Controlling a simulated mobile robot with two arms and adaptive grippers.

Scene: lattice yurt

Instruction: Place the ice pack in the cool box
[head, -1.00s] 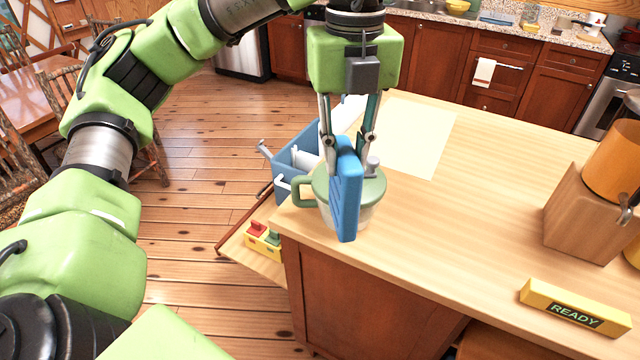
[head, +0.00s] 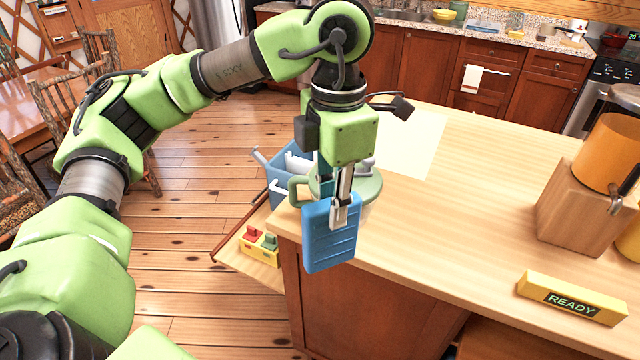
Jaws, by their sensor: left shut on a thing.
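The blue ice pack (head: 330,240) hangs upright in my left gripper (head: 340,208), which is shut on its upper edge. The pack's broad ribbed face shows, and it is held in front of the counter's left corner. The blue cool box (head: 279,172) stands behind and to the left of the gripper, with its lid up or off. White things show inside it. The gripper and a green-handled pot hide part of the box. My right gripper is not in the view.
The green-lidded pot (head: 368,187) stands right behind the pack. A yellow block with red and green buttons (head: 259,247) sits on a lower shelf. A yellow READY sign (head: 572,298) and wooden block (head: 580,212) are at right. The counter's middle (head: 460,210) is clear.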

